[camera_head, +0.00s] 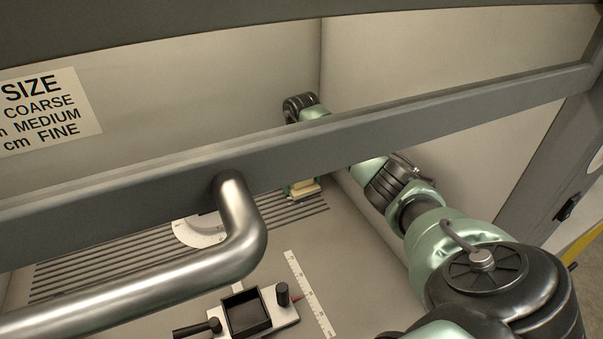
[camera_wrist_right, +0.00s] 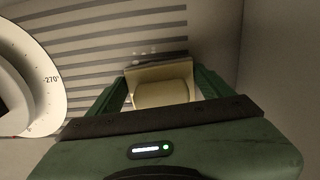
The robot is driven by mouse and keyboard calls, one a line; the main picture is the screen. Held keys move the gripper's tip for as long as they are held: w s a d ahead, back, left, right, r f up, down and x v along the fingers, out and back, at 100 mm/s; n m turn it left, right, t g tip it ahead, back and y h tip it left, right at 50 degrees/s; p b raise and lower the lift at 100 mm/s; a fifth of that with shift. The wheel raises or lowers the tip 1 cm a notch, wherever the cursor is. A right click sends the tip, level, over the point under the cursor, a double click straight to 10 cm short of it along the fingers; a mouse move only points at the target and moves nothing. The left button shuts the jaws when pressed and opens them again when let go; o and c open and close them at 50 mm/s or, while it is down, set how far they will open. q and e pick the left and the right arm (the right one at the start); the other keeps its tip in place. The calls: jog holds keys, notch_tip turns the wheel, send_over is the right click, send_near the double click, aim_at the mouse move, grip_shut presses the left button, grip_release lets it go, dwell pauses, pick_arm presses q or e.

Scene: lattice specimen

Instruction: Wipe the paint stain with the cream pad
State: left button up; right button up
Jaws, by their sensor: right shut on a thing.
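The cream pad (camera_wrist_right: 162,94) is between the two green fingers of my right gripper (camera_wrist_right: 160,88) in the right wrist view. The gripper is shut on it. The pad is over the slotted floor at the back of the cabinet. In the head view the cream pad (camera_head: 305,188) shows just below the grey bar, with the right gripper (camera_head: 302,190) around it and partly hidden by the bar. Small pale spots show just beyond the pad in the wrist view; I cannot tell whether they are the paint stain. My left gripper is not in view.
A grey crossbar (camera_head: 440,108) and a metal handle (camera_head: 236,215) cross the front of the cabinet. A white dial (camera_wrist_right: 35,80) lies left of the gripper. A black tray (camera_head: 245,313) and a ruler strip (camera_head: 309,293) are nearer. A wall stands close on the right.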

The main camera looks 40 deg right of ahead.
jog(key=shift+f, duration=0.35)
